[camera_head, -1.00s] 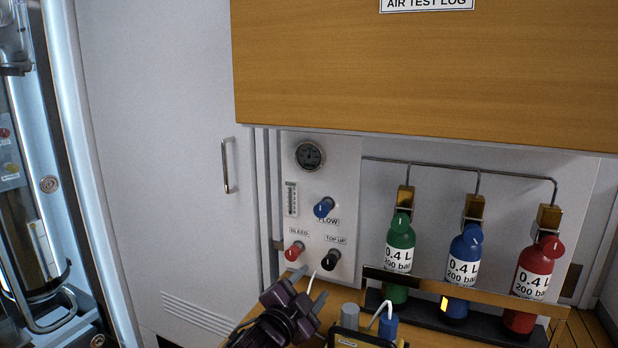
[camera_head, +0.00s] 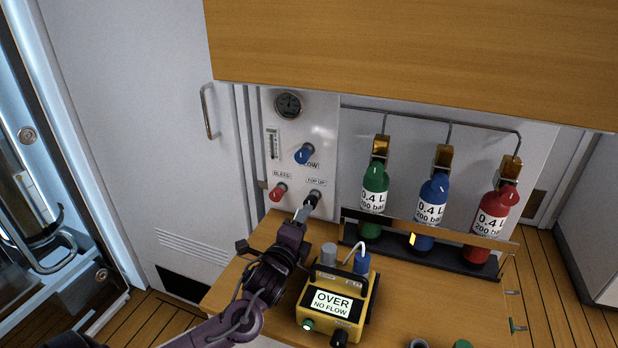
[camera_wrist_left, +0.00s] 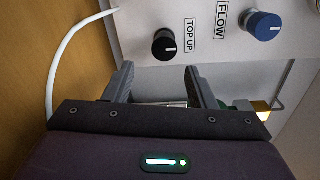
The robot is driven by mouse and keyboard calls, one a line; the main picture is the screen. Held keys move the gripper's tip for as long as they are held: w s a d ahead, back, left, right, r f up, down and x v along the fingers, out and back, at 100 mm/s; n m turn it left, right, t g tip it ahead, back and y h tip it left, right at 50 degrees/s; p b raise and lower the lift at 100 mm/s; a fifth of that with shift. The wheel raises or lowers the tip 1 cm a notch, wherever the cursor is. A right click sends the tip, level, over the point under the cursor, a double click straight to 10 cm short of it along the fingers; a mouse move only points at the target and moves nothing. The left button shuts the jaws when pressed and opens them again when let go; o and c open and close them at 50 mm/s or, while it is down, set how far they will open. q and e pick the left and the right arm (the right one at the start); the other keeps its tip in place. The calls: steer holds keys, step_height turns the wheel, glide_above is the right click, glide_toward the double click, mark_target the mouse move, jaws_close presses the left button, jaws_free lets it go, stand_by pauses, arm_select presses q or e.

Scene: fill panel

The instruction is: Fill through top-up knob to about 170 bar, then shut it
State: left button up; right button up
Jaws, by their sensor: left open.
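The black top-up knob (camera_head: 313,197) is low on the white panel (camera_head: 325,130); it also shows in the left wrist view (camera_wrist_left: 165,45), with its white mark. My left gripper (camera_head: 305,208) is open in front of it. In the left wrist view the two fingers (camera_wrist_left: 158,80) point at the knob, which lies just beyond the tips, between them. They do not appear to grip it. The round gauge (camera_head: 288,105) is at the panel's top; its reading is too small to tell. My right gripper is not in view.
The blue flow knob (camera_head: 304,154) and red bleed knob (camera_head: 278,191) are close by. A yellow meter (camera_head: 335,305) on the wooden bench reads "OVER NO FLOW". Green (camera_head: 372,190), blue (camera_head: 432,205) and red (camera_head: 491,215) cylinders stand to the right behind a rail.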

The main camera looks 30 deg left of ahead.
mark_target(311, 202)
arm_select(q)
steer(key=m+p, duration=0.2)
steer(key=m, duration=0.1)
steer(key=m+p, duration=0.2)
steer(key=m, duration=0.2)
steer(key=r+m+y+p, duration=0.1)
steer(key=m+p, duration=0.1)
steer(key=m, duration=0.1)
steer(key=shift+s+m+p, duration=0.3)
steer(key=shift+m+p, duration=0.1)
steer(key=shift+a+f+m, duration=0.1)
steer(key=shift+f+m, duration=0.1)
steer(key=shift+m, duration=0.5)
steer(key=p+x, duration=0.1)
steer(key=x, duration=0.6)
steer(key=shift+w+a, duration=0.1)
steer(key=shift+w, duration=0.2)
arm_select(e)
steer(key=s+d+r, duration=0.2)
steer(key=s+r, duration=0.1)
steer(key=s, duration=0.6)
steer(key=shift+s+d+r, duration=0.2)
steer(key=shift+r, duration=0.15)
